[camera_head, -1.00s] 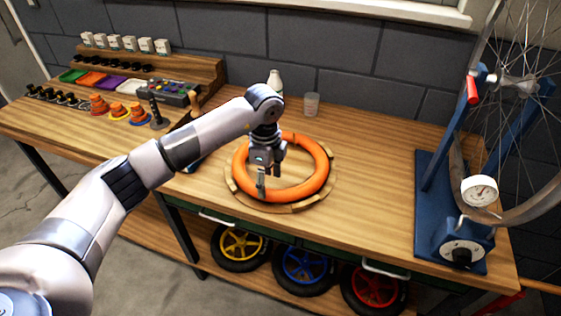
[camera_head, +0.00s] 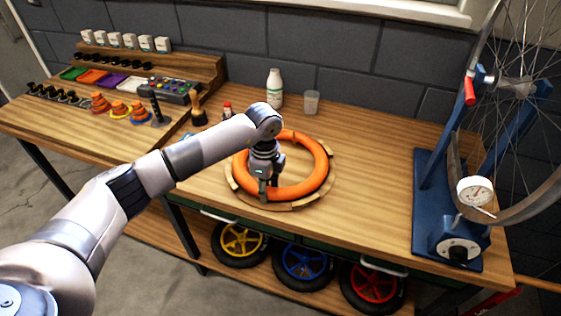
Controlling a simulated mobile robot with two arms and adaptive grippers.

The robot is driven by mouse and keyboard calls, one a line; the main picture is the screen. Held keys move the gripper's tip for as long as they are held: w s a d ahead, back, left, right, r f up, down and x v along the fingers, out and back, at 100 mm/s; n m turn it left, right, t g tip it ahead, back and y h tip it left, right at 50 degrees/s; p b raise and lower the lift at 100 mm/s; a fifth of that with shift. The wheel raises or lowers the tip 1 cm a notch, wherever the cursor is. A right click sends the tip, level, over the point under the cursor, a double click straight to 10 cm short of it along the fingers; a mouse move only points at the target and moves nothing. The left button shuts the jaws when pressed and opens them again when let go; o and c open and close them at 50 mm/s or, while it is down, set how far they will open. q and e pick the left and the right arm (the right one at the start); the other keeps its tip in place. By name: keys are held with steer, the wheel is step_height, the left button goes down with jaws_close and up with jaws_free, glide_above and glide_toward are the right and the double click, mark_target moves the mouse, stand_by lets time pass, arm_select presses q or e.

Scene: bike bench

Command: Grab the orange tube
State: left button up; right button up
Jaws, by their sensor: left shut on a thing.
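The orange tube (camera_head: 318,180) is a thick ring lying flat on a round wooden holder (camera_head: 331,190) in the middle of the bench. My left gripper (camera_head: 264,188) points down at the near left part of the ring and is shut on the tube. The gripper and wrist hide a piece of the ring's left side. My right gripper is not in view.
A white bottle (camera_head: 274,90) and a clear cup (camera_head: 311,103) stand behind the ring. A blue wheel stand (camera_head: 430,185) with a spoked wheel is at the right. Trays and small parts fill the left. The bench (camera_head: 375,150) is bare between ring and stand.

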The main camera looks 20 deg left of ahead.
arm_select(q)
steer(key=c, duration=0.5)
steer(key=shift+c, duration=0.5)
steer(key=shift+r, duration=0.1)
